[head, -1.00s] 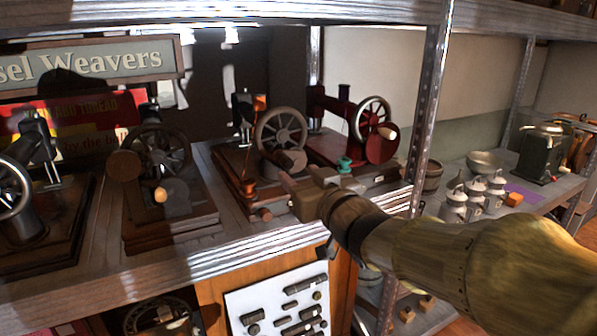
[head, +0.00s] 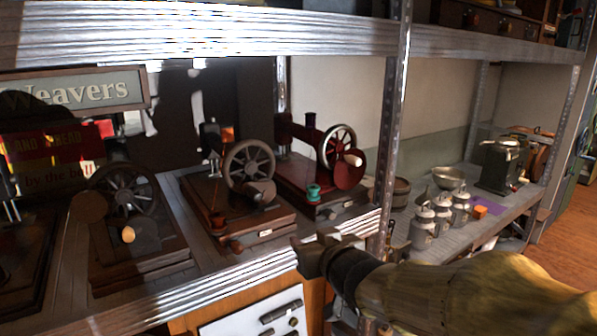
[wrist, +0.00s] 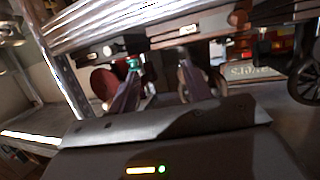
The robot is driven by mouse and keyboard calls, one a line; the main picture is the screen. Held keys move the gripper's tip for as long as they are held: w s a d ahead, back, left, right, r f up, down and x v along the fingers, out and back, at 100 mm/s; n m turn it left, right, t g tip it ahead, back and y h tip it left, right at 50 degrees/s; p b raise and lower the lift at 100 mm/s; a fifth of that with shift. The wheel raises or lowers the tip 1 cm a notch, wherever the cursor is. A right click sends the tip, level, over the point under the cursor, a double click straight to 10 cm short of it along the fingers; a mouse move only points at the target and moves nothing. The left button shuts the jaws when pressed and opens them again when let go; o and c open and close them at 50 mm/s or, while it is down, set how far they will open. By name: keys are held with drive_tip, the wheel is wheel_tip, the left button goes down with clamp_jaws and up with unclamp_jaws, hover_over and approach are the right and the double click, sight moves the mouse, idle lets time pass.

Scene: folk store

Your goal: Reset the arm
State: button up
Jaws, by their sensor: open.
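My gripper (head: 312,256) is at the front edge of the shelf in the head view, below the red sewing machine. In the wrist view its two fingers (wrist: 158,92) are apart with nothing held between them. My arm reaches in from the lower right. The wrist view is tilted, and the shelf and sewing machines show beyond the fingers.
Several sewing machines stand on the wooden shelf (head: 215,262), among them a red one (head: 345,170) and a dark one (head: 248,165). A metal post (head: 391,130) rises close to my gripper. White canisters (head: 424,226) and a metal bowl (head: 448,177) stand farther right.

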drive_tip(key=s+d+f+m+g+h+p, duration=0.2)
drive_tip(key=s+d+f+g+h, duration=0.15)
drive_tip(key=d+f, duration=0.35)
drive_tip(key=s+d+f+m+g+h+p, duration=0.1)
drive_tip(key=s+d+f+g, duration=0.2)
drive_tip(key=s, duration=0.3)
drive_tip(key=s+d+f+m+g+h+p, duration=0.1)
drive_tip(key=s+d+f+g+p, duration=0.1)
drive_tip(key=s+d+f+g, duration=0.1)
drive_tip(key=s+f+g, duration=0.1)
drive_tip(key=s+f, duration=0.1)
drive_tip(key=s, duration=0.1)
drive_tip(key=shift+s+d+f+g, duration=0.2)
drive_tip(key=shift+d+f+g, duration=0.05)
drive_tip(key=shift+f+g, duration=0.1)
